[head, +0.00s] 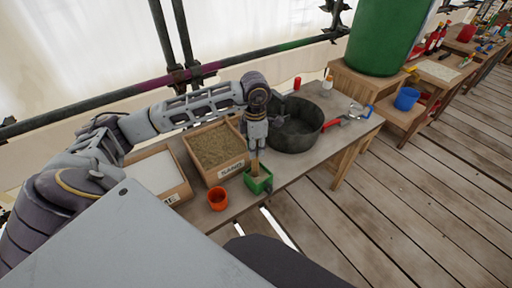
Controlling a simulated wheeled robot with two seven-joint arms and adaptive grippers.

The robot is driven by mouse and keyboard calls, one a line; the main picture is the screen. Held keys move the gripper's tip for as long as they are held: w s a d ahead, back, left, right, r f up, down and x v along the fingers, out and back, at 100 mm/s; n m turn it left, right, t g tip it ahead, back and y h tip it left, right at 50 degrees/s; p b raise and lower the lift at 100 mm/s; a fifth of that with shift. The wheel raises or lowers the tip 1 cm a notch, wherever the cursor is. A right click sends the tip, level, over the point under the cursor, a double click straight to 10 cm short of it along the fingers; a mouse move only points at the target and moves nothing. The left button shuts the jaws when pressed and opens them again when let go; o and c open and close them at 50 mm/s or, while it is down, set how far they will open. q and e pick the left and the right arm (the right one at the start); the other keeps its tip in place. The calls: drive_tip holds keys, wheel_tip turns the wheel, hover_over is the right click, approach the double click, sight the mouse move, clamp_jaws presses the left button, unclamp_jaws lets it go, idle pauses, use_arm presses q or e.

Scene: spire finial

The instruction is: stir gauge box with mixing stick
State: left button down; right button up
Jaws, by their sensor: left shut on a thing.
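My left gripper (256,145) points down over the front edge of the workbench, shut on the wooden mixing stick (255,167). The stick is short in view and close to upright. The stick's tip and the contents of the box are hard to make out. My right gripper is out of view.
Left of the green box are an orange cup (218,199), a wooden sand tray (215,150) and a tray of white powder (157,174). A dark round tub (297,130) stands close on the right, with a red-handled tool (335,123). A scaffold rail runs behind.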

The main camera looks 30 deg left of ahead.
use_arm(q)
drive_tip(key=shift+s+d, duration=0.35)
drive_tip(key=shift+s, duration=0.2)
drive_tip(key=shift+d, duration=0.1)
drive_tip(key=shift+w+d, duration=0.15)
drive_tip(key=shift+d, duration=0.45)
drive_tip(key=shift+w+d+b, duration=0.2)
drive_tip(key=shift+w+b, duration=0.2)
drive_tip(key=shift+w, duration=0.2)
idle(0.3)
